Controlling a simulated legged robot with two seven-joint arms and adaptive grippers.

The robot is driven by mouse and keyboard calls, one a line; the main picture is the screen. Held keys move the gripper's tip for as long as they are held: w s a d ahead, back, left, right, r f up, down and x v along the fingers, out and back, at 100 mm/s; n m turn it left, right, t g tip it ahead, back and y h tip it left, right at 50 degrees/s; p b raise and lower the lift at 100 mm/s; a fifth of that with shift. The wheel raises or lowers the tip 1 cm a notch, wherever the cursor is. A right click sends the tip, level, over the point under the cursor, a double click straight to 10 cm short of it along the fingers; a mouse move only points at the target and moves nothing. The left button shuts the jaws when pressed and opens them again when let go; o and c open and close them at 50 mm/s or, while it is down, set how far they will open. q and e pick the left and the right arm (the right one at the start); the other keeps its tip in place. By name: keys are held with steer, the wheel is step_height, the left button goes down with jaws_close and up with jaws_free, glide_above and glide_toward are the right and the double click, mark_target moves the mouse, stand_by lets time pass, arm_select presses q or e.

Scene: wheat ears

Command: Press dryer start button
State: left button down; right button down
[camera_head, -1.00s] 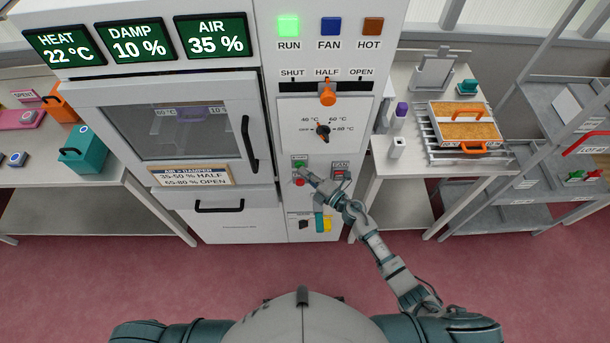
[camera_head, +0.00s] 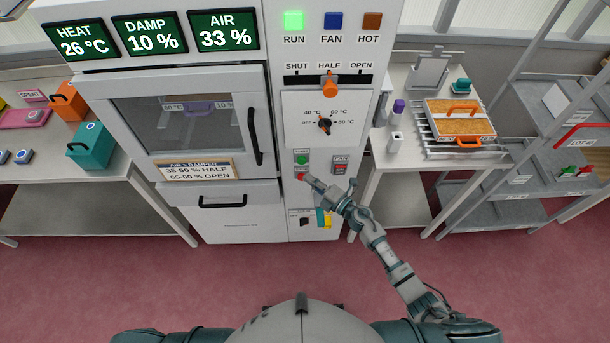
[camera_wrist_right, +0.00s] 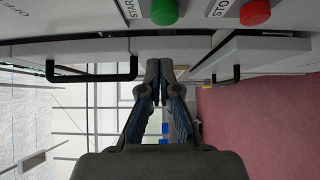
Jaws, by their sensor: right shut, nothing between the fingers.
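The green start button (camera_head: 302,160) is on the dryer's lower control panel, with the red stop button (camera_head: 301,176) below it. My right gripper (camera_head: 312,182) is shut and empty, just in front of the panel near the stop button in the head view. In the right wrist view, the gripper's closed fingertips (camera_wrist_right: 160,68) are apart from the green start button (camera_wrist_right: 164,12) and the red stop button (camera_wrist_right: 256,12). The dryer's RUN lamp (camera_head: 293,21) is lit green. My left gripper is not in view.
An orange damper slider (camera_head: 330,88) stands at HALF, above a temperature knob (camera_head: 325,125). The FAN switch (camera_head: 340,169) is right of the buttons. A table with an orange-handled tray (camera_head: 459,148) stands to the right. Pink floor in front is open.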

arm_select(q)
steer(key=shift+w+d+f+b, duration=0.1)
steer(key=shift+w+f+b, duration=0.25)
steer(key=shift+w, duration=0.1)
arm_select(e)
steer(key=v, duration=0.7)
steer(key=shift+d+f, duration=0.3)
steer(key=shift+d, duration=0.05)
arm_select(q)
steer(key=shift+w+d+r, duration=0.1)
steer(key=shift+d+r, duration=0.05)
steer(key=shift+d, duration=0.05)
arm_select(e)
steer(key=shift+d, duration=0.4)
